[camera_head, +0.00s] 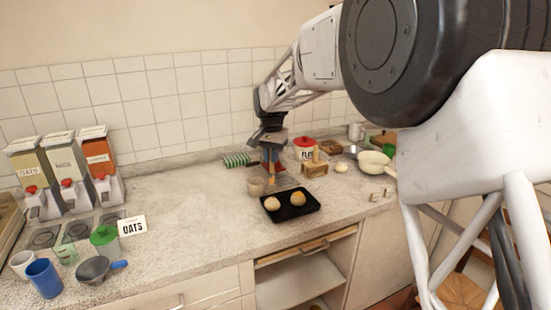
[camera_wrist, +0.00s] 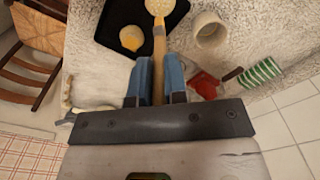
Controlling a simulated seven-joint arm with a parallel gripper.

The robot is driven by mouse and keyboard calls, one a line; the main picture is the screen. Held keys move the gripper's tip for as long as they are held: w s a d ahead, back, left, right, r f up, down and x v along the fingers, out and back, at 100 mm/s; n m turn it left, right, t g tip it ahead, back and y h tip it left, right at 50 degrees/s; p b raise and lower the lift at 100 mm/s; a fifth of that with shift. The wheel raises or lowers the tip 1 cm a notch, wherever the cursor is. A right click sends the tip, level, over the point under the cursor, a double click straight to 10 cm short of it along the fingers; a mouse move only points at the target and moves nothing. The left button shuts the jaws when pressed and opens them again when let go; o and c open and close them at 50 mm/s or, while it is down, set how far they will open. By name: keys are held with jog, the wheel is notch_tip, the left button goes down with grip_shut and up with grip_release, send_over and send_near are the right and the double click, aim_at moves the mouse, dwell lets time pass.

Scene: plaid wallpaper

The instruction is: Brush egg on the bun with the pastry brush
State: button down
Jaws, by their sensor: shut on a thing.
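My gripper (camera_wrist: 158,75) is shut on the wooden handle of the pastry brush (camera_wrist: 159,60). In the head view the brush (camera_head: 271,178) points down from my gripper (camera_head: 270,160), just behind the tray. Two round golden buns, one on the left (camera_head: 272,203) and one on the right (camera_head: 297,198), sit on a black tray (camera_head: 307,208). The wrist view shows one bun (camera_wrist: 131,38) left of the handle. A pale rounded shape at the handle's far end is cut off by the picture edge; I cannot tell bristles from bun. A pale cup (camera_head: 256,188) stands left of the tray; its contents are unclear.
A green-striped roll (camera_head: 237,160), a red-lidded canister (camera_head: 305,149), a wooden block (camera_head: 315,169) and a pale pan (camera_head: 374,162) stand around the tray. The counter between is clear.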

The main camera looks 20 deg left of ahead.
aim_at(270, 175)
jog(key=shift+f, duration=0.2)
jog(key=shift+f, duration=2.65)
jog(key=shift+f, duration=0.7)
jog(key=shift+a, duration=0.15)
jog(key=shift+a, duration=0.3)
jog(key=shift+d, duration=0.2)
dwell(0.3)
jog(key=shift+d, duration=0.75)
